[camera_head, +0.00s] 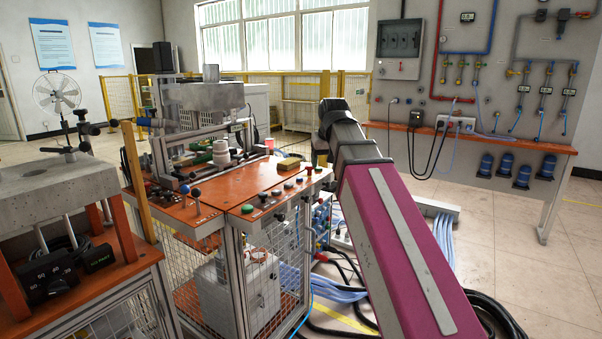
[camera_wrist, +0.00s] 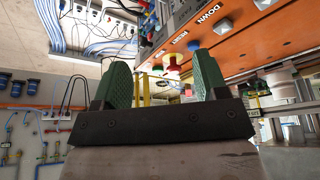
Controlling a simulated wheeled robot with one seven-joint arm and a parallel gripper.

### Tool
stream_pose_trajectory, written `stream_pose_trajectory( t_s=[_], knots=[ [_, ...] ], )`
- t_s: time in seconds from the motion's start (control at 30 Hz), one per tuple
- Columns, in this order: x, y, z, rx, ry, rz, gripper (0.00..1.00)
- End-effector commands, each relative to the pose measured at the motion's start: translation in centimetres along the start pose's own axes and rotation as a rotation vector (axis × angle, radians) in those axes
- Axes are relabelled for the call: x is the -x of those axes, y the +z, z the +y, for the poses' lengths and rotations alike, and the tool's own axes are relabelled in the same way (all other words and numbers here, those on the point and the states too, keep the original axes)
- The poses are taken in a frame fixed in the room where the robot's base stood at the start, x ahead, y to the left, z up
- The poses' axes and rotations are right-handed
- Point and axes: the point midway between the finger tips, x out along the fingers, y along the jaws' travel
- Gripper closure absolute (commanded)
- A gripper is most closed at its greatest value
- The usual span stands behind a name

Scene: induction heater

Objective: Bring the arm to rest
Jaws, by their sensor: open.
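My gripper (camera_wrist: 163,62) shows in the wrist view with its two green fingers wide apart. Nothing is held between them. The wrist view is upside down. Coloured push buttons (camera_wrist: 172,72) of the orange-topped workstation appear beyond the gap between the fingers; I cannot tell the distance. In the head view my magenta arm (camera_head: 395,240) reaches from the lower right up to the middle. Its dark far end stands to the right of the workstation (camera_head: 225,207), and the gripper cannot be made out there.
A second bench with a grey block (camera_head: 60,185) is at the left. A wall panel (camera_head: 490,75) with hoses and a wooden shelf (camera_head: 485,141) stands at the back right. Black cables (camera_head: 340,310) lie on the floor by the workstation. The tiled floor at right is clear.

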Motion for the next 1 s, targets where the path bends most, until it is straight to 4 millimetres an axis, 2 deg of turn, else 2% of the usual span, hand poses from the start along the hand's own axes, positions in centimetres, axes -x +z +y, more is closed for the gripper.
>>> stream_pose_trajectory(
  t_s=[0.27,0.47,0.77,1.0],
  knots=[
    [-4.1,1.4,1.0,-0.016,0.006,-0.033,0.34],
    [-8.9,3.5,2.2,-0.035,0.011,-0.073,0.34],
    [-17.7,8.5,4.4,-0.074,0.021,-0.149,0.34],
    [-24.0,13.4,6.0,-0.105,0.027,-0.21,0.34]
  ],
)
